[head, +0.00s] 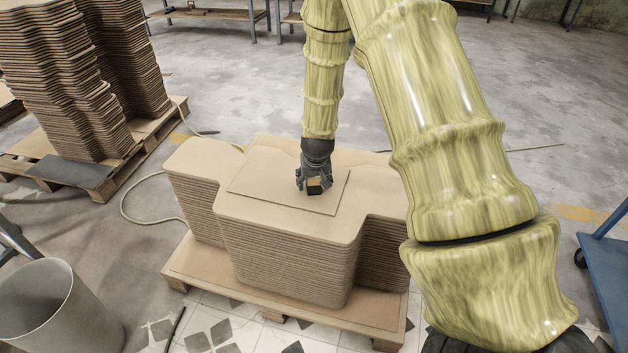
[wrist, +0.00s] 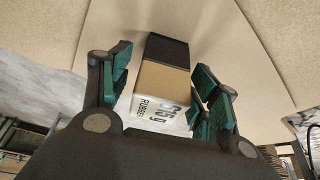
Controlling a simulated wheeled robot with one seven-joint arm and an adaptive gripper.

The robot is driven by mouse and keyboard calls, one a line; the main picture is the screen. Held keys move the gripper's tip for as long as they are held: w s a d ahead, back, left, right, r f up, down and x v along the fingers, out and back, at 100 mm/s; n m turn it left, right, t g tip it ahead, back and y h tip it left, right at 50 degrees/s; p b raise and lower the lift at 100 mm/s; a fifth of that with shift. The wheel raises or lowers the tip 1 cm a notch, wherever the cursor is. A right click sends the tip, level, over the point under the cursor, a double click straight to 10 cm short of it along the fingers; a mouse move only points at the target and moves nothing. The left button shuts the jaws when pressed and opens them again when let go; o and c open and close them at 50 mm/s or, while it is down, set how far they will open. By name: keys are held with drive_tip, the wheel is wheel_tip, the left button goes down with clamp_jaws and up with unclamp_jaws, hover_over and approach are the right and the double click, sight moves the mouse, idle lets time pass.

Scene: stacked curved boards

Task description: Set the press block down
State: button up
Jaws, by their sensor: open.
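The press block (wrist: 163,85) shows in the wrist view as a tan block with a black end and a white label reading "RUBBER". It lies between the two green-padded fingers of my gripper (head: 311,186). The fingers are open, with a narrow gap beside the block; the right pads are very close to it. In the head view the block (head: 319,187) is a small dark shape under my gripper, over a thin flat panel (head: 265,183) on top of the stacked curved boards (head: 285,262). It seems to rest on the panel; its underside is hidden.
The stack stands on a wooden pallet (head: 222,288). Taller board stacks (head: 55,85) stand on another pallet at the back left. A grey bin (head: 45,305) is at the front left, and a blue cart (head: 605,262) at the right edge. A hose (head: 135,218) lies on the floor.

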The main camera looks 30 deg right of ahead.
drive_tip(key=p+v, duration=0.1)
drive_tip(key=v, duration=1.1)
